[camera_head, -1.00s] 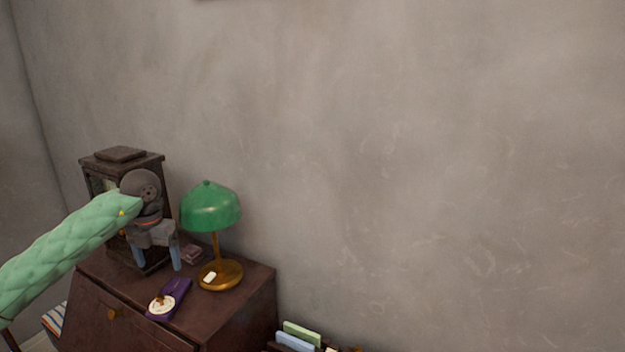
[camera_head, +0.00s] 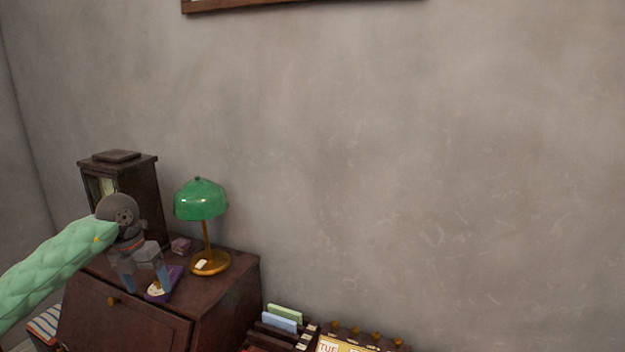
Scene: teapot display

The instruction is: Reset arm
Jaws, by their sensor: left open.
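My left gripper (camera_head: 146,287) comes in from the left on its green padded arm. Its two blue-tipped fingers are apart, with nothing seen held between them. It hangs in front of the wooden desk (camera_head: 135,325) and partly covers a purple item with a pale round disc (camera_head: 157,289) on the desk top. Whether the fingers touch that item cannot be told. My right gripper is not in view.
A green lamp (camera_head: 201,200) with a brass base stands right of the gripper. A dark wooden cabinet (camera_head: 143,195) stands behind it. A small pinkish box (camera_head: 181,245) lies between them. Pale green and blue cards (camera_head: 283,316) and a yellow sign (camera_head: 340,345) show lower right.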

